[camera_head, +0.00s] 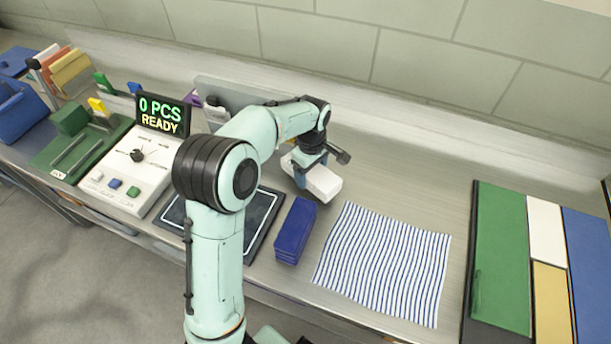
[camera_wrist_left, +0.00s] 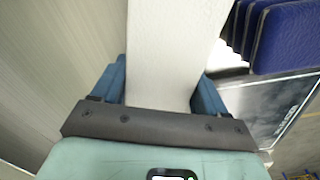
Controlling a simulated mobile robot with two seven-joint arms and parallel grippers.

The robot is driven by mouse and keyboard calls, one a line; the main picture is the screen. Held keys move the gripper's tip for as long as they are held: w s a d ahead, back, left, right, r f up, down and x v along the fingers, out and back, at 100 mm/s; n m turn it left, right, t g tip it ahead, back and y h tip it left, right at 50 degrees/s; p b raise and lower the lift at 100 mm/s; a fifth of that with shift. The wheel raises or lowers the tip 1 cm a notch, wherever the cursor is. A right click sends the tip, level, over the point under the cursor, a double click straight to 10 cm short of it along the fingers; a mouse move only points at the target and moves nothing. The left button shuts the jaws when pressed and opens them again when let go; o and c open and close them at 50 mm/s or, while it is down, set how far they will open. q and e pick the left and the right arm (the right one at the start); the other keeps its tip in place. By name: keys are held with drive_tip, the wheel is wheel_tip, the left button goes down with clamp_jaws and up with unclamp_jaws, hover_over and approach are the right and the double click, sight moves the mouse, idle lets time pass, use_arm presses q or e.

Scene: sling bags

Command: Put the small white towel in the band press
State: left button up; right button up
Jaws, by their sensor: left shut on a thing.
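The small white towel (camera_head: 323,185) is a folded, block-like white bundle at the middle of the bench. My left gripper (camera_head: 311,166) is shut on it from above. In the left wrist view the white towel (camera_wrist_left: 175,40) runs between the two blue fingers of my left gripper (camera_wrist_left: 163,85). I cannot tell whether its underside touches the bench. The band press (camera_head: 133,170) appears to be the white machine at the left, with a knob, buttons and a display reading "0 PCS READY" (camera_head: 163,114). My right gripper is not in view.
A folded blue stack (camera_head: 295,231) lies in front of the towel, beside a dark white-bordered mat (camera_head: 262,222). A striped cloth (camera_head: 385,262) lies flat to the right. A dark tray (camera_head: 468,262) with coloured sections is at far right. Bins and folders (camera_head: 66,68) crowd the far left.

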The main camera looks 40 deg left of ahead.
use_arm(q)
drive_tip(key=shift+s+a, duration=0.1)
drive_tip(key=shift+a, duration=0.25)
drive_tip(key=shift+s+a, duration=0.2)
drive_tip(key=shift+a, duration=0.3)
wheel_tip(320, 180, down, 3)
drive_tip(key=shift+d+f, duration=0.1)
drive_tip(key=shift+f, duration=0.15)
drive_tip(key=shift+f, duration=0.2)
drive_tip(key=o, duration=1.1)
drive_tip(key=shift+r, duration=0.1)
